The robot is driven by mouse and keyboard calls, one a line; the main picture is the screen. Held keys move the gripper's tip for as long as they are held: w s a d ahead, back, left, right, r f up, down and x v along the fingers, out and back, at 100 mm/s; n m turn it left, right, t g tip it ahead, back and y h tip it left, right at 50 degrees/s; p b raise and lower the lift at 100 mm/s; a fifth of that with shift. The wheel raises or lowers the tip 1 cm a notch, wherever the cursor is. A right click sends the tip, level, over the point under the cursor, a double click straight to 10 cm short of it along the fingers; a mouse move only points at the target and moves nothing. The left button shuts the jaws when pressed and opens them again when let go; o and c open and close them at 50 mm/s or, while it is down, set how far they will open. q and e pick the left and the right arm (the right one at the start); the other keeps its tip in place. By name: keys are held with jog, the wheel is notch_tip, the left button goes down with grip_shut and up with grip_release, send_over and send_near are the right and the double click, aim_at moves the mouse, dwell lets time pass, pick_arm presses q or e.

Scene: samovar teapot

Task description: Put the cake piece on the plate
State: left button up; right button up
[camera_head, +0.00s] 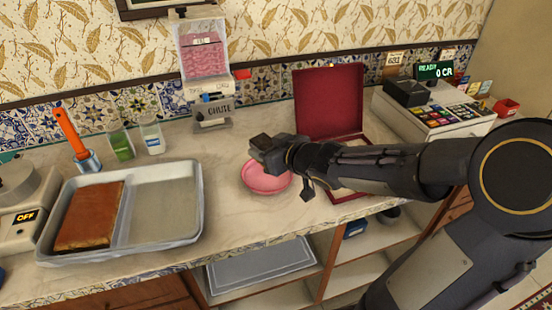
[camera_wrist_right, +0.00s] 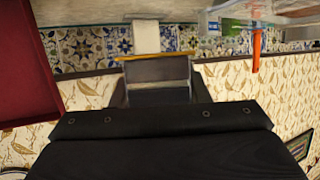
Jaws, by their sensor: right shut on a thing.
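The pink plate (camera_head: 264,184) lies on the counter near its middle, partly covered by my right gripper (camera_head: 264,146). That gripper is above the plate's far side, shut on what appears to be the cake piece, which is mostly hidden by the fingers. In the right wrist view a thin orange-brown edge of the cake piece (camera_wrist_right: 152,57) shows beyond the dark fingers of the right gripper (camera_wrist_right: 160,80). I cannot tell its full shape. The larger brown cake (camera_head: 90,216) lies in the left part of a metal tray (camera_head: 167,205). My left gripper is not in view.
An open red box (camera_head: 329,102) stands right of the plate, behind my right arm. A chute dispenser (camera_head: 206,65) is at the wall. Glasses (camera_head: 151,135) and an orange-handled tool (camera_head: 70,132) stand behind the tray. Bare counter lies between tray and plate.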

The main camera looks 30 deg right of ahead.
jog(key=w+d+f, duration=0.1)
jog(key=d+f, duration=0.1)
jog(key=w+d+f+b, duration=0.1)
jog(key=f, duration=0.1)
jog(key=w+d+f, duration=0.2)
jog(key=shift+d+f+b, duration=0.3)
jog(key=shift+d+f, duration=0.05)
jog(key=shift+f, duration=0.05)
notch_tip(320, 180, down, 3)
jog(key=shift+w+d+f+b, duration=0.1)
jog(key=shift+f+b, duration=0.1)
jog(key=shift+b, duration=0.4)
jog(key=shift+f+b, duration=0.3)
jog(key=shift+f, duration=0.05)
jog(key=o, duration=1)
jog(key=shift+r, duration=0.1)
